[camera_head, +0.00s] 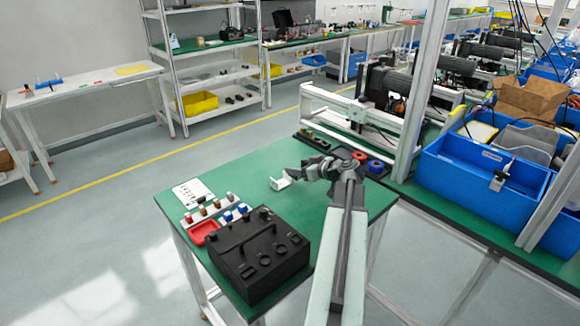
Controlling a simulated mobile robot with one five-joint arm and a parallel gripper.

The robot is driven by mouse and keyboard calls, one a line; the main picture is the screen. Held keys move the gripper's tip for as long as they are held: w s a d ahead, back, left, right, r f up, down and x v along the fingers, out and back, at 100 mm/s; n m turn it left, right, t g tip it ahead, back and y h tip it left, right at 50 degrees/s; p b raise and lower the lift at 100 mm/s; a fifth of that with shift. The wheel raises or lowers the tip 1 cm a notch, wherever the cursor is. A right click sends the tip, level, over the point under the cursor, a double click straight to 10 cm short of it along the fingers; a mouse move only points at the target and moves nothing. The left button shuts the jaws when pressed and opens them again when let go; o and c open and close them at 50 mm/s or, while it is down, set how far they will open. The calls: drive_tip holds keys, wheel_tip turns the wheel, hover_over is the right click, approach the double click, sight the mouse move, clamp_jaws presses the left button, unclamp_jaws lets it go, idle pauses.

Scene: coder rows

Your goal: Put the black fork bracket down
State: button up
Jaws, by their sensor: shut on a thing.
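My gripper (297,173) is above the green table top (240,180), at the end of my arm reaching in from the bottom right. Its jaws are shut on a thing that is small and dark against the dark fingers. I take this to be the black fork bracket, but its outline cannot be told apart from the fingers. A small white angled piece (280,184) shows just left of and below the fingertips. I cannot tell whether it touches them.
A black box with a handle (260,255) stands at the table's front. Left of it are a red tray (204,232), a rack of small coloured parts (213,211) and a white card (192,193). A dark tray with coloured rings (375,166) lies behind my arm.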

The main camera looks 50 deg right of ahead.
drive_tip(key=w+d, duration=0.1)
drive_tip(key=w, duration=0.1)
drive_tip(key=w+d, duration=0.2)
drive_tip(key=w, duration=0.1)
drive_tip(key=w+d+f, duration=0.1)
drive_tip(key=w+d, duration=0.1)
drive_tip(key=shift+w+b, duration=0.15)
drive_tip(key=shift+b, duration=0.2)
wheel_tip(320, 180, down, 4)
drive_tip(key=b, duration=0.4)
drive_tip(key=shift+r, duration=0.35)
drive_tip(key=shift+f, duration=0.2)
drive_tip(key=o, duration=1.2)
drive_tip(key=shift+r, duration=0.15)
